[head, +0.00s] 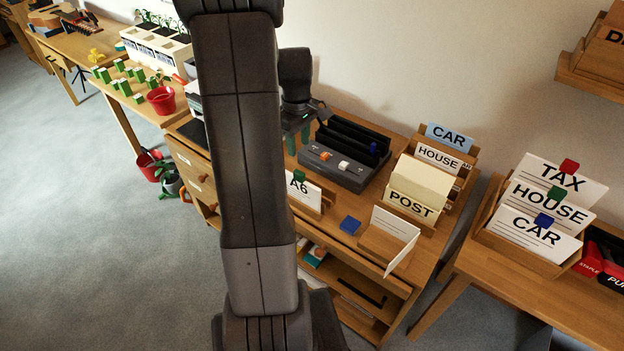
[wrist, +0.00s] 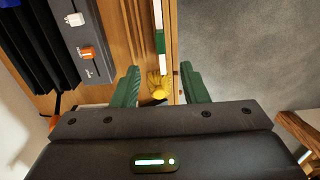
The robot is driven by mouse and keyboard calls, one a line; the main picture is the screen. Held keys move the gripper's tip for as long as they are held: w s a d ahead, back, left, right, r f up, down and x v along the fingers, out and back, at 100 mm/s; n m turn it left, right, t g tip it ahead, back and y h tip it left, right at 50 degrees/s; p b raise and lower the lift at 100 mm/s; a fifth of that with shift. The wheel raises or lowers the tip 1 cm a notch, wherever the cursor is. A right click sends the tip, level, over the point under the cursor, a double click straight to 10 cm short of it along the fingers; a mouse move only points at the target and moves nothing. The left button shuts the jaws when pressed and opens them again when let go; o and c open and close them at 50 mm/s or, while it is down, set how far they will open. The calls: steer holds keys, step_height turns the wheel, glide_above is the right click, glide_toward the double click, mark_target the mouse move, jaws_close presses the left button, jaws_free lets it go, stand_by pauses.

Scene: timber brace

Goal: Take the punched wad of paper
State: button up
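No punched wad of paper can be told for certain in either view. My gripper (head: 298,138) is over the back left of the desk, left of a grey machine (head: 340,168) with black slots. In the wrist view my gripper (wrist: 160,72) is open, its two green fingers wide apart with nothing held. A small yellow thing (wrist: 157,86) shows between the fingers, seemingly below them.
A POST box (head: 409,203) with cream sheets, a blue block (head: 350,225) and a folded white card (head: 394,236) in a wooden tray are on the desk. CAR and HOUSE cards stand behind. A side table at right holds a card rack (head: 519,255).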

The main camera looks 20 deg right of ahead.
mark_target(299, 172)
step_height(299, 172, down, 14)
steer(key=shift+a+r+p, duration=0.1)
steer(key=shift+p, duration=1.1)
steer(key=shift+c, duration=0.4)
jaws_close()
